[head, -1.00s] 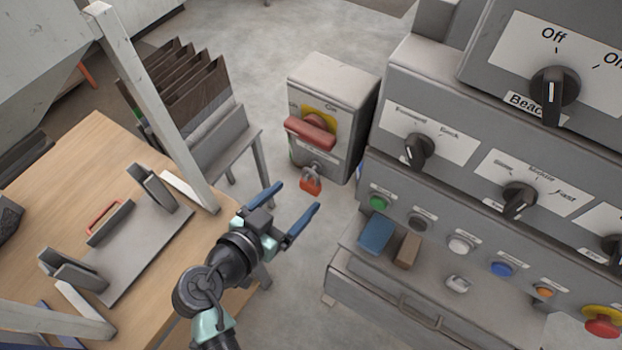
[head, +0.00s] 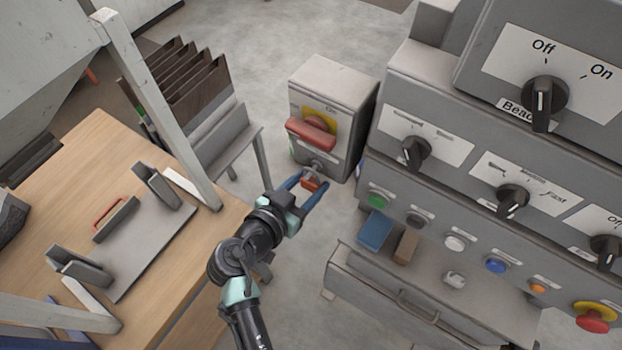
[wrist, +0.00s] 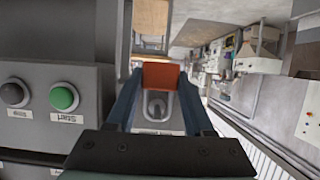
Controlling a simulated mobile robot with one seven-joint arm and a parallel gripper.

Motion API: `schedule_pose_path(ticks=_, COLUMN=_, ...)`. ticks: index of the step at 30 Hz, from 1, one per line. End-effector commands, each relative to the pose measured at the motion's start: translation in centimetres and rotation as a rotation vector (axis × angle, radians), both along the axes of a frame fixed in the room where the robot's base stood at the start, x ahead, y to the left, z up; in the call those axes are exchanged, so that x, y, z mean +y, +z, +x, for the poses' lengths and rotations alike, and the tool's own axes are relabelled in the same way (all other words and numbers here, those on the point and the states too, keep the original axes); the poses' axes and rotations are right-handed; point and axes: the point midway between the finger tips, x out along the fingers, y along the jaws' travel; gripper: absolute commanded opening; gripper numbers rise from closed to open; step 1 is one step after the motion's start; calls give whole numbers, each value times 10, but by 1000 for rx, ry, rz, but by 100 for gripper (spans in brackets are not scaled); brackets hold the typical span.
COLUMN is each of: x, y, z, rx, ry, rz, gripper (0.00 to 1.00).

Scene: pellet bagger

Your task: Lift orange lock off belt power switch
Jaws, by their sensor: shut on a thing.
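The orange lock (head: 310,184) hangs at the lower front of the grey belt power switch box (head: 333,85), below the red switch handle (head: 311,134) on its yellow plate. My gripper (head: 314,183) has its blue fingers on either side of the lock and is shut on it. In the wrist view the lock's orange body (wrist: 161,76) sits between the fingertips, with its grey metal shackle (wrist: 157,104) beside it. The shackle still appears at the box's hasp; whether it is hooked through is too small to tell.
The grey control panel (head: 440,185) with knobs and coloured buttons stands close on the right. A blue block (head: 374,231) and a brown block (head: 406,246) lie on the ledge below it. A wooden table (head: 100,135) is at the left.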

Motion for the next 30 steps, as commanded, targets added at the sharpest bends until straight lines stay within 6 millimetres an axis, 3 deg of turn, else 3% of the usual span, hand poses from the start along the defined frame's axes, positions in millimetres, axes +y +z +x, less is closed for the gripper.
schedule_pose_path(ticks=1, x=0, y=0, z=0, rx=0, ry=0, rz=0, gripper=19)
schedule_pose_path(ticks=4, x=0, y=0, z=0, rx=0, ry=0, rz=0, gripper=1)
schedule_pose_path(ticks=5, x=0, y=0, z=0, rx=0, ry=0, rz=0, gripper=0)
schedule_pose_path(ticks=19, x=1, y=5, z=-1, rx=-2, ry=2, rz=2, gripper=0)
schedule_pose_path(ticks=30, x=47, y=3, z=-68, rx=1, ry=7, rz=0, gripper=0)
